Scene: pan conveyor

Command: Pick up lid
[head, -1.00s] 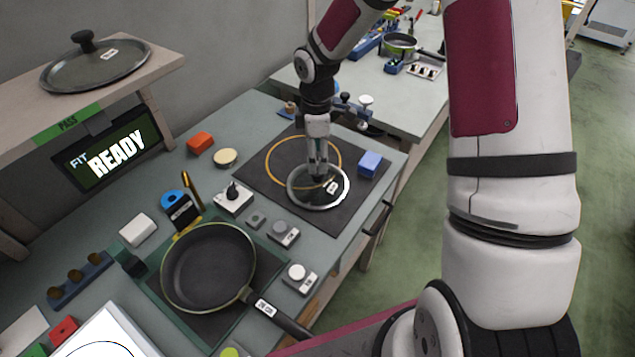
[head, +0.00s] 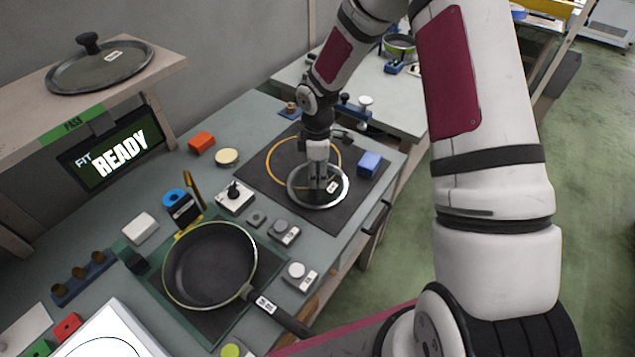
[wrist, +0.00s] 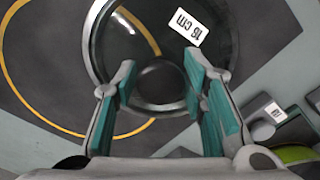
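A round lid (head: 300,190) with a bright metal rim lies on the dark mat at the back of the bench, partly over a yellow ring. In the wrist view the lid (wrist: 112,52) is glass with a white "16 cm" label and a dark round knob (wrist: 160,82). My gripper (head: 318,188) points down over the lid. In the wrist view my gripper (wrist: 163,92) is open, its teal-padded fingers on either side of the knob, with a gap visible. Whether the fingers have reached the knob's height is unclear.
A frying pan (head: 210,265) sits on a green-edged mat at the front, its handle pointing right. A blue block (head: 369,163) stands right of the lid. Another lid (head: 100,68) rests on the shelf, above a "READY" screen (head: 118,153). Small fixtures stand between pan and lid.

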